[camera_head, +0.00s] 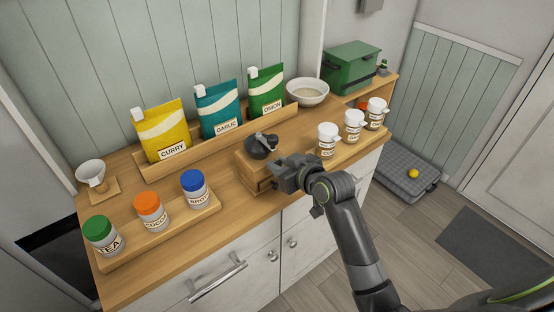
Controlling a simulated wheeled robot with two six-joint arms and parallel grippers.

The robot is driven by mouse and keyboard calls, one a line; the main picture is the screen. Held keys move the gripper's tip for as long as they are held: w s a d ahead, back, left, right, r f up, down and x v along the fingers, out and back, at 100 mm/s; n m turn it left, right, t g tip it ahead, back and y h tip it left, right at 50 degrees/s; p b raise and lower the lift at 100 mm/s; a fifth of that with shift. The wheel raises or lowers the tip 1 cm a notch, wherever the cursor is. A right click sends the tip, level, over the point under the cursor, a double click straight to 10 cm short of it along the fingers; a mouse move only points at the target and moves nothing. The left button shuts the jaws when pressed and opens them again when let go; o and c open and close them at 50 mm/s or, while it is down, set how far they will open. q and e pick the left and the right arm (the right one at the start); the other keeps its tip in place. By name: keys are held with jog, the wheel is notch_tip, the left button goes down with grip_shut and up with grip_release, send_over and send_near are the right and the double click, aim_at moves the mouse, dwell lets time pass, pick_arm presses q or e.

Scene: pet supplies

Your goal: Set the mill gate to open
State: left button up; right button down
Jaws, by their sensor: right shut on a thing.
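The mill (255,177) is a small wooden box with a dark round top and a crank, standing on the wooden counter near its front edge. My right gripper (279,174) reaches in from the lower right and is at the mill's right front side. It is shut on a part of the mill. The gripper hides the held part, so I cannot tell how the gate is set. My left gripper is not in view.
A tray (160,237) with three capped jars stands left of the mill. Behind are pouches in a wooden rack (190,150) and a white bowl (307,93). White shakers (328,140) stand to the right. A green box (350,68) is at the back right.

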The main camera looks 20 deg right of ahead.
jog(key=shift+s+d+f, duration=0.1)
jog(key=shift+s+d, duration=0.15)
jog(key=shift+s, duration=0.4)
jog(key=c, duration=1.2)
grip_release()
jog(key=shift+s, duration=0.1)
jog(key=shift+o, duration=0.2)
jog(key=shift+d, duration=0.1)
jog(key=v, duration=1.7)
jog(key=shift+r, duration=0.25)
jog(key=shift+s, duration=0.15)
